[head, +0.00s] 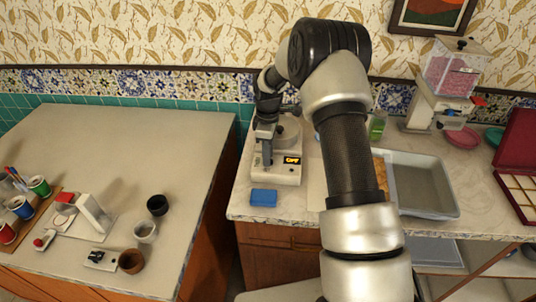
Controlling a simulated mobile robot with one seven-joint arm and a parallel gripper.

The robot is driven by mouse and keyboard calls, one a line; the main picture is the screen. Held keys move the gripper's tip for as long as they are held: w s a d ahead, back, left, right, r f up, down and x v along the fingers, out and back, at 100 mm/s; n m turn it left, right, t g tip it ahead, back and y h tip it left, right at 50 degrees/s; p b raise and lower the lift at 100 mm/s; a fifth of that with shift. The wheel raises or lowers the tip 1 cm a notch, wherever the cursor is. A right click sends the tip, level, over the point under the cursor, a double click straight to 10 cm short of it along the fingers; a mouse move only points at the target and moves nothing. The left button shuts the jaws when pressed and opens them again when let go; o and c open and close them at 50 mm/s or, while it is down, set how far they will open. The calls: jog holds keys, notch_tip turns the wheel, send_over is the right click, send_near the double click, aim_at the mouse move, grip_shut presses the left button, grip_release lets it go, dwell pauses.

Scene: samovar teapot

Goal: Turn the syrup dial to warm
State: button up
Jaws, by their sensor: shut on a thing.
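The syrup warmer (288,178) is a cream unit at the left end of the right counter. A round pot (290,133) sits on it. Its small orange display (292,160) appears to read OFF. My gripper (267,160) points down at the left part of the warmer's front, beside the display. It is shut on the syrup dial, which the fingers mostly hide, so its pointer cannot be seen. My arm comes up from the lower right and bends over to the warmer.
A blue block (263,197) lies just in front of the warmer. A grey tray (422,188) and a pink-filled dispenser (448,78) stand to the right. The left table (120,135) has cups, a small press and bowls near its front. A gap separates the two counters.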

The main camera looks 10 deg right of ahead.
jog(key=m+b, duration=0.1)
jog(key=m, duration=0.3)
jog(key=shift+b, duration=0.35)
jog(key=m+b, duration=0.1)
jog(key=m, duration=0.3)
jog(key=shift+m, duration=0.3)
jog(key=m+b, duration=0.1)
jog(key=m, duration=0.3)
jog(key=shift+m, duration=0.3)
jog(key=shift+r+m, duration=0.1)
jog(key=shift+m, duration=1.7)
jog(key=o, duration=1)
jog(key=shift+o, duration=0.2)
